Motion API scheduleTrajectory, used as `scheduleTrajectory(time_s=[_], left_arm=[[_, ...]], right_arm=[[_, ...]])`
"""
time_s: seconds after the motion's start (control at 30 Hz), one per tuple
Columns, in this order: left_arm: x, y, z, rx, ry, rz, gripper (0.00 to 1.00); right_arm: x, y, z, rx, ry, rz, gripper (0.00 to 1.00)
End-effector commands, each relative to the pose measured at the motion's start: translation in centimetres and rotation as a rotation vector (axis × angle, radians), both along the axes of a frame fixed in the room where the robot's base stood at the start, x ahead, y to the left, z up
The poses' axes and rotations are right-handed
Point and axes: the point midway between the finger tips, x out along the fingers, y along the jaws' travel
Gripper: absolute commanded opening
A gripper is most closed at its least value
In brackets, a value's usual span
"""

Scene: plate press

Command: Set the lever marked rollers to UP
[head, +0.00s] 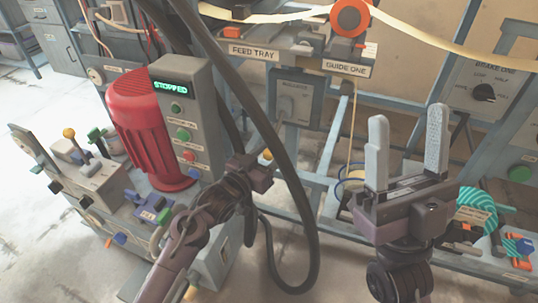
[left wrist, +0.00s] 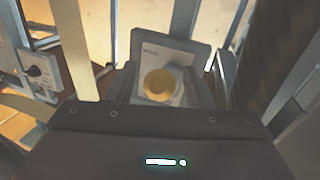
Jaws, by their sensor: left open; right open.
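A grey lever box (head: 295,101) hangs on the press frame under the FEED TRAY sign; its small label is hard to read. A yellow round knob (head: 267,154) shows just past my left gripper (head: 262,167). In the left wrist view the yellow knob (left wrist: 160,85) appears between the two fingers of the open left gripper (left wrist: 160,90), in front of a pale labelled plate (left wrist: 165,53). I cannot tell whether the fingers touch it. The lever's shaft and position are mostly hidden. My right gripper (head: 408,145) is open and empty, pointing up at the right.
A grey control box (head: 183,115) reading STOPPED stands beside a red motor (head: 148,125). A thick dark hose (head: 282,190) loops close to my left gripper. A valve block (head: 90,180) with another yellow-knobbed lever is at left. A BRAKE ONE dial panel (head: 490,90) is at right.

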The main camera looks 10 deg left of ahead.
Motion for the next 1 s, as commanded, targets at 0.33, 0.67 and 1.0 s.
scheduleTrajectory(time_s=[0.33,0.67,1.0], left_arm=[[0.0,0.0,0.0,0.0,0.001,0.0,0.32],[0.0,0.0,0.0,0.0,0.001,0.0,0.0],[-0.1,0.0,0.1,0.002,0.008,-0.001,0.0]], right_arm=[[0.0,0.0,0.0,0.001,-0.002,0.0,0.58],[0.0,0.0,0.0,0.0,-0.001,-0.001,0.58],[1.6,0.7,-1.2,-0.039,0.102,0.0,0.58]])
